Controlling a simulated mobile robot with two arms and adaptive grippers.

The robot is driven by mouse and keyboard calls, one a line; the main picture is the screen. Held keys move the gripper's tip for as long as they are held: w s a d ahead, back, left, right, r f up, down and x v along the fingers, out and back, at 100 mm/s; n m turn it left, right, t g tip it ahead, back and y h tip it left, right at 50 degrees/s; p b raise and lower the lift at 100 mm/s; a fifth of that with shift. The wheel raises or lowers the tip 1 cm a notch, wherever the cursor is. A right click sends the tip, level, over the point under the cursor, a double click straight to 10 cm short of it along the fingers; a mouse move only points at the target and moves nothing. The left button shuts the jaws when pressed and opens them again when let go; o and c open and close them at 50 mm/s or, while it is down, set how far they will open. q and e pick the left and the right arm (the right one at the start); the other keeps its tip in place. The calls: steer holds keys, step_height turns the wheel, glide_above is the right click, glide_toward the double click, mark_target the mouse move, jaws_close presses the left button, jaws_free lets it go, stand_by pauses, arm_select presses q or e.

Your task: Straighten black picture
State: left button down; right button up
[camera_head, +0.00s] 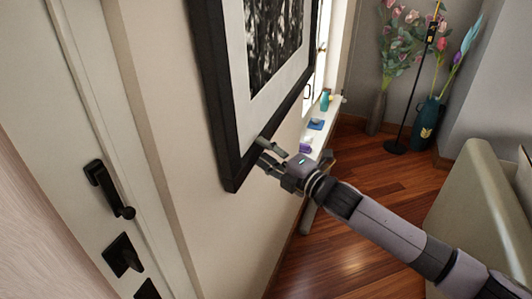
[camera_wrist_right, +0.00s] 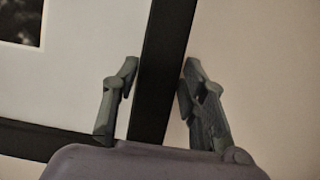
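The black picture (camera_head: 215,95) is a large black frame with a white mat and a dark tree-like print, hanging on the left wall. It looks tilted in the head view, though the camera is also angled. My right gripper (camera_head: 268,157) is at its lower right edge. In the right wrist view, the right gripper (camera_wrist_right: 160,80) has one finger on each side of a black frame bar (camera_wrist_right: 165,50). The fingers are apart, with narrow gaps to the bar; I cannot tell whether either touches it. My left gripper is not in view.
A door with a black handle (camera_head: 105,188) is at the left. A white ledge (camera_head: 322,122) with small objects lies beyond the picture. Vases with flowers (camera_head: 428,120) and a black stand (camera_head: 394,146) are at the back. A pale sofa (camera_head: 480,200) is at the right; wooden floor (camera_head: 345,262) lies between.

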mark_target(249, 159)
jaws_close()
stand_by(0.3)
steer(key=shift+m, duration=0.4)
steer(key=s+p, duration=0.1)
steer(key=s, duration=0.1)
steer(key=s+a+r+p, duration=0.1)
steer(key=s, duration=0.1)
steer(key=s+a+p, duration=0.1)
steer(key=s, duration=0.1)
steer(key=shift+s+r, duration=0.1)
steer(key=shift+r, duration=0.15)
steer(key=shift+f, duration=0.1)
steer(key=o, duration=0.5)
jaws_free()
steer(key=shift+o, duration=0.2)
